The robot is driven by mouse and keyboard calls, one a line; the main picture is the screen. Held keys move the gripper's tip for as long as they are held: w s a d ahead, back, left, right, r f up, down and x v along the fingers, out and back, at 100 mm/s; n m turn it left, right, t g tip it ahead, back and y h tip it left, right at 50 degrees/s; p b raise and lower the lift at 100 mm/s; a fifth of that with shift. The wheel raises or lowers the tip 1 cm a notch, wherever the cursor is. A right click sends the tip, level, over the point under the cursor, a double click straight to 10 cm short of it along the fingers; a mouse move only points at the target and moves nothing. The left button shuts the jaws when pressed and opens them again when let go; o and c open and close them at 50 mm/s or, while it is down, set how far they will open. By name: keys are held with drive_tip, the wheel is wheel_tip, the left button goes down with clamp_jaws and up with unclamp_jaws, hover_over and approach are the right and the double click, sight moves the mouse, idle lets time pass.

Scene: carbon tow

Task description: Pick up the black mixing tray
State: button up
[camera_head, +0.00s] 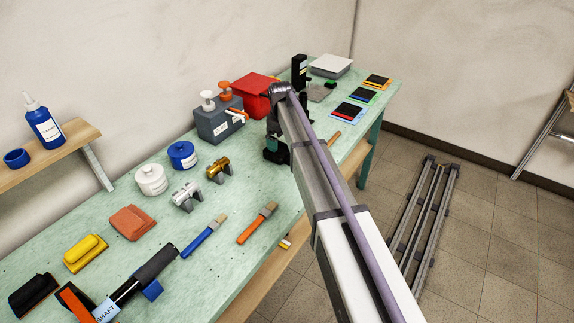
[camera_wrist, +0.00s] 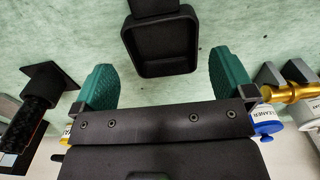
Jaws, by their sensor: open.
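The black mixing tray (camera_wrist: 163,48) lies on the pale green bench top in the wrist view, at the upper middle. It is a shallow rectangular tray with rounded corners, and a dark part joins or overlaps its top edge, cut off by the frame. My gripper (camera_wrist: 165,72) is open, with one green finger to the left and one to the right of the tray, both apart from it. In the head view my gripper (camera_head: 277,148) hangs over the bench's middle, largely behind my arm. I cannot make out the tray there.
A brass fitting (camera_head: 218,170) and a silver one (camera_head: 187,195) stand to the left. Two brushes (camera_head: 205,236) lie nearer. A grey box (camera_head: 219,122) and red bin (camera_head: 253,95) stand behind. A black shaft (camera_wrist: 35,115) lies left in the wrist view.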

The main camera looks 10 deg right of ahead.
sight(282, 151)
wheel_tip(282, 151, down, 6)
drive_tip(key=b, duration=0.5)
drive_tip(key=shift+s+d+f, duration=0.1)
drive_tip(key=shift+s+f, duration=0.05)
drive_tip(key=shift+f, duration=0.05)
drive_tip(key=shift+r, duration=0.25)
drive_tip(key=c, duration=0.6)
wheel_tip(282, 151, up, 10)
drive_tip(key=p, duration=1)
drive_tip(key=shift+c, duration=0.2)
